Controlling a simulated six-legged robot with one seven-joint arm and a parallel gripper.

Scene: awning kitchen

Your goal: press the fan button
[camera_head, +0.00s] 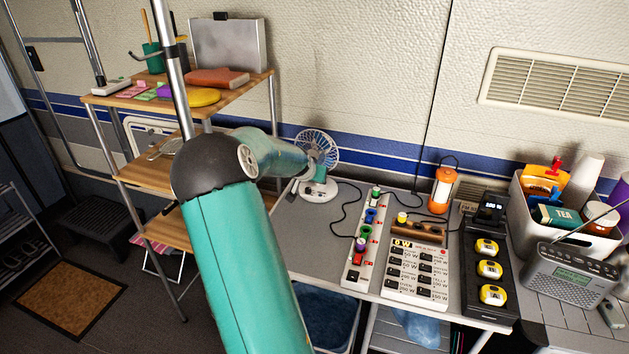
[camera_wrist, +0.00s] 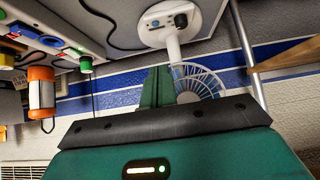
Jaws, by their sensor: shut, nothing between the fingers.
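The small white and blue fan (camera_head: 317,150) stands upright at the back left of the grey table. Its round white base (camera_head: 319,191) rests on the tabletop. In the wrist view, which is turned roughly upside down, the fan's base (camera_wrist: 165,35) is at the top, with a dark round button or knob (camera_wrist: 181,20) on it. The fan's cage (camera_wrist: 202,82) is partly hidden behind my gripper. My gripper (camera_wrist: 158,75) is shut and empty, with its green fingers pointing toward the fan's base. The gap to the button is hard to judge.
A power strip with coloured plugs (camera_head: 358,255), a wattage panel (camera_head: 415,275) and a charger rack (camera_head: 488,270) lie right of the fan. An orange lantern (camera_head: 442,188) stands behind them. A wooden shelf (camera_head: 240,88) is at the left. Black cables cross the table.

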